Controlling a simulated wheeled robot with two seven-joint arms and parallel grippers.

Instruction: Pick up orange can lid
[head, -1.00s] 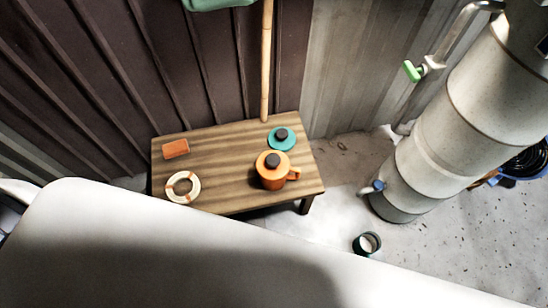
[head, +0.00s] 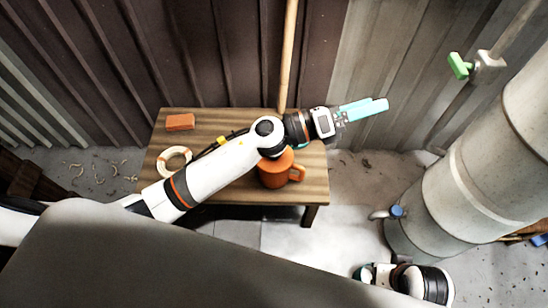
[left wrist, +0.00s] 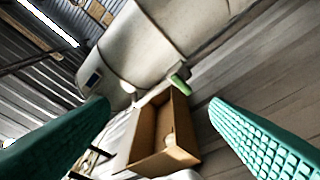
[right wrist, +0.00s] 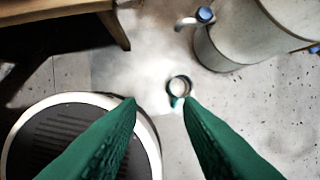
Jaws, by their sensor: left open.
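The orange can (head: 271,176), with a handle on its right, stands on the wooden table. Its orange lid (head: 285,158) is on top, partly hidden by my left arm. My left gripper (head: 374,106) is open and empty, stretched past the table's right end and pointing right, well away from the lid. Its two teal fingers are wide apart in the left wrist view (left wrist: 158,102). My right gripper (right wrist: 160,101) has its dark green fingers apart with nothing between them, above the floor. The can and lid do not show in either wrist view.
An orange block (head: 180,121) and a pale ring (head: 173,160) lie on the table's left part. A large grey cylinder (head: 470,165) stands right. A small round dark-rimmed container (right wrist: 179,88) is on the floor. A cardboard box (left wrist: 160,135) shows in the left wrist view.

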